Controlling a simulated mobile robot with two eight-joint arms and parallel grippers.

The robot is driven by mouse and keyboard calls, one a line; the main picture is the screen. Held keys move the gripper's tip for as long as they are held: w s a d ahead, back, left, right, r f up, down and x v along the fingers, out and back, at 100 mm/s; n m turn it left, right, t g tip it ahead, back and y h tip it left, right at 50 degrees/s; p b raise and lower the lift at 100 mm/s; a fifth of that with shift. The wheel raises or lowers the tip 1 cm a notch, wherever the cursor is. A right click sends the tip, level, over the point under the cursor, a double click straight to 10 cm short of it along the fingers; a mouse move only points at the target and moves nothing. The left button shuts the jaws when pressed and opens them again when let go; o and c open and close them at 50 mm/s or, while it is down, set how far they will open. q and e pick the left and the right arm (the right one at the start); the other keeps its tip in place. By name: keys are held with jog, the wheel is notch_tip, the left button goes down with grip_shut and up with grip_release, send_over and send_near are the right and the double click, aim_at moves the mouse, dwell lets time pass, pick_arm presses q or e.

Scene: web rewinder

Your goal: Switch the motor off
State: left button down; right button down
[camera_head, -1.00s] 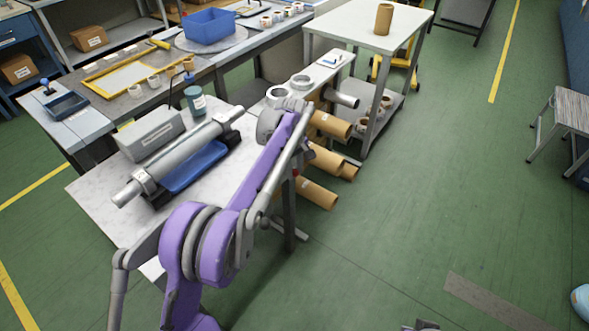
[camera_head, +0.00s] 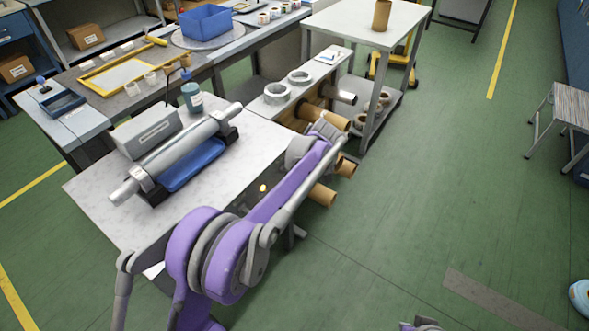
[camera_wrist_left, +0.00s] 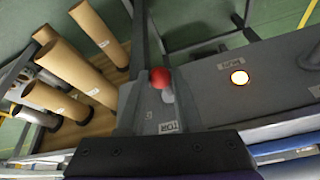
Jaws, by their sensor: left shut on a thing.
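In the left wrist view, a red ball knob (camera_wrist_left: 160,77) on a short lever stands at a grey switch housing (camera_wrist_left: 150,112) with a small label. My left gripper (camera_wrist_left: 160,84) is shut on this red knob; its dark body fills the bottom edge and the finger contact is not clearly visible. A round lamp (camera_wrist_left: 239,77) beside it glows, with a label above it. It also shows as a yellow glow in the head view (camera_head: 262,188). In the head view my purple arm hides the knob and gripper.
The rewinder table (camera_head: 88,190) carries a metal roller (camera_head: 180,155) over a blue part, and a grey box (camera_head: 150,130). Cardboard cores (camera_head: 322,196) lie beyond my arm. A white table (camera_head: 345,22) stands behind. The green floor at right is mostly clear.

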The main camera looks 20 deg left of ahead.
pick_arm(q)
jog(key=f+y, duration=0.1)
jog(key=t+y, duration=0.1)
jog(key=shift+d+f+y+b, duration=0.3)
jog(key=shift+f+b, duration=0.05)
jog(key=shift+a+f+t+y+b, duration=0.1)
jog(key=shift+f+t+y+b, duration=0.3)
jog(key=shift+y, duration=0.45)
jog(key=shift+a+f+t+y+b, duration=0.1)
jog(key=shift+f+t+y+b, duration=0.3)
jog(key=shift+y, duration=0.45)
jog(key=c, duration=0.6)
grip_release()
jog(key=p+v, duration=0.1)
jog(key=v, duration=0.9)
jog(key=shift+d+r+p, duration=0.2)
jog(key=shift+d+p, duration=0.15)
jog(key=shift+p, duration=0.05)
